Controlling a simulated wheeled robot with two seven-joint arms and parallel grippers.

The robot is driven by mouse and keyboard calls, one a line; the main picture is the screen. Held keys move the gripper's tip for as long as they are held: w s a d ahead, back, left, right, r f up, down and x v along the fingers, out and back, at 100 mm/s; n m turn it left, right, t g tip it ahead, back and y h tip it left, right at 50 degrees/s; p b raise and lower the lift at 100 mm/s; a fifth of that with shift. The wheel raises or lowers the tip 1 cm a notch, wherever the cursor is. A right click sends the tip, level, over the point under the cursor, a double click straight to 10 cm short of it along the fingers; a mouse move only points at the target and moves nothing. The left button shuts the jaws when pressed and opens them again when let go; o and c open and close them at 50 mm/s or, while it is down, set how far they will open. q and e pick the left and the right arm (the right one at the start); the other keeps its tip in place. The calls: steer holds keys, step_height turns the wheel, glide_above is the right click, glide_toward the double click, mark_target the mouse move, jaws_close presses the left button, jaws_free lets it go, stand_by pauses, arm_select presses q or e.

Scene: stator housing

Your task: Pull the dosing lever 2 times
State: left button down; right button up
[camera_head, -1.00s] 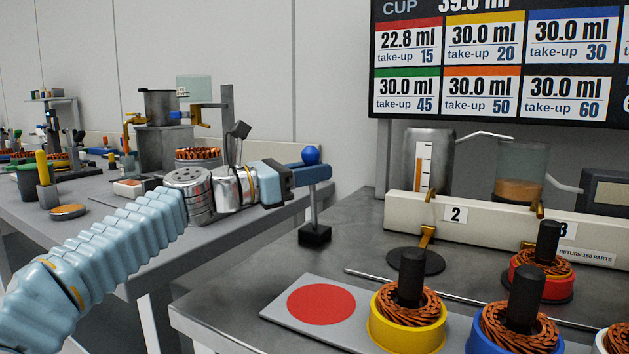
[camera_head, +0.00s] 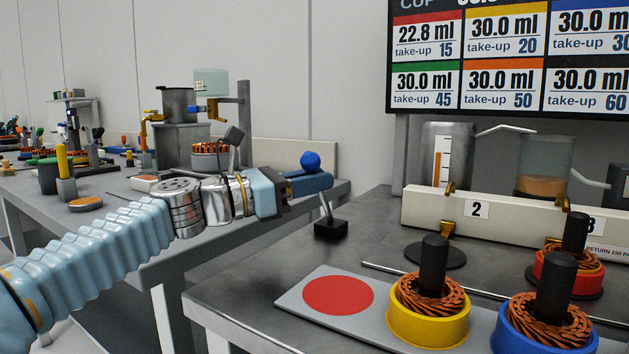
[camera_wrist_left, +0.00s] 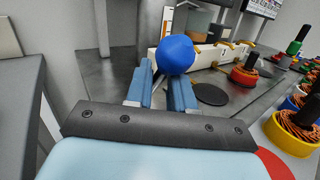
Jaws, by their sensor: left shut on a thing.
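The dosing lever is a thin grey stalk (camera_head: 326,205) on a black base (camera_head: 330,229), topped by a blue ball knob (camera_head: 310,160). It stands on the left end of the grey bench, and its stalk leans to the left. My left gripper (camera_head: 318,182) reaches in from the left, its blue fingers shut on the lever just below the knob. My right gripper is not in view.
A plate with a red disc (camera_head: 338,295) lies in front of the lever. Copper-wound stators in yellow (camera_head: 428,325) and blue (camera_head: 543,340) rings stand to its right. A beige rail (camera_head: 445,208), a metal tank (camera_head: 447,150) and a cup (camera_head: 543,160) are behind. A second bench stands left.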

arm_select(q)
steer(key=shift+s+d+r, duration=0.15)
steer(key=shift+s+r, duration=0.15)
steer(key=shift+s, duration=0.15)
stand_by(0.3)
steer(key=c, duration=1.4)
jaws_free()
steer(key=shift+o, duration=1.2)
steer(key=shift+s+r+g, duration=0.1)
steer(key=shift+s+g, duration=0.1)
steer(key=shift+g, duration=0.2)
steer(key=shift+o, duration=0.4)
steer(key=shift+w, duration=0.1)
steer(key=shift+w+a+f, duration=0.1)
steer(key=shift+a+f, duration=0.1)
steer(key=shift+a, duration=0.05)
steer(key=b+v, duration=0.1)
steer(key=v, duration=1.2)
steer(key=shift+s+a+f, duration=0.15)
steer(key=shift+s+f, duration=0.05)
steer(key=shift+s, duration=0.05)
